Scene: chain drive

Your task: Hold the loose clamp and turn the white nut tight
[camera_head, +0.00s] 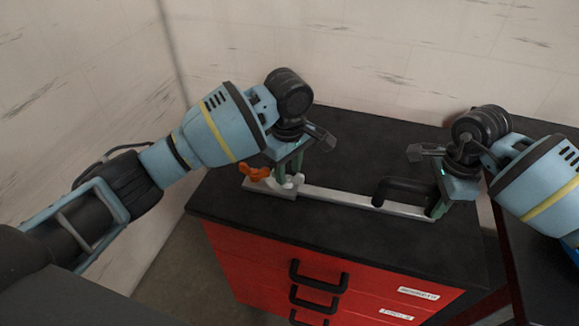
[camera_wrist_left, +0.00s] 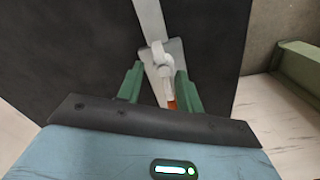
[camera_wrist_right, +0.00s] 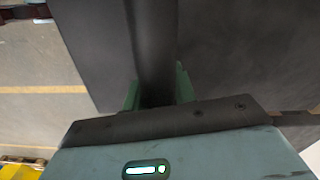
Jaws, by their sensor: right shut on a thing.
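A pale metal bar (camera_head: 340,203) lies along the black cabinet top. At its left end are a white winged nut (camera_head: 294,182) and an orange winged part (camera_head: 257,173). My left gripper (camera_head: 287,163) points down over the white nut with its fingers apart. In the left wrist view the white nut (camera_wrist_left: 162,62) shows between and beyond the green fingers, with gaps at the sides. A black clamp (camera_head: 400,188) rises at the bar's right end. My right gripper (camera_head: 438,208) is shut on it; the black clamp (camera_wrist_right: 155,45) runs between its fingers in the right wrist view.
The cabinet top (camera_head: 350,130) is clear behind and in front of the bar. Red drawers (camera_head: 250,255) with black handles are below its front edge. Pale walls (camera_head: 400,50) stand behind and at the left. Another dark-topped red unit stands at the right.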

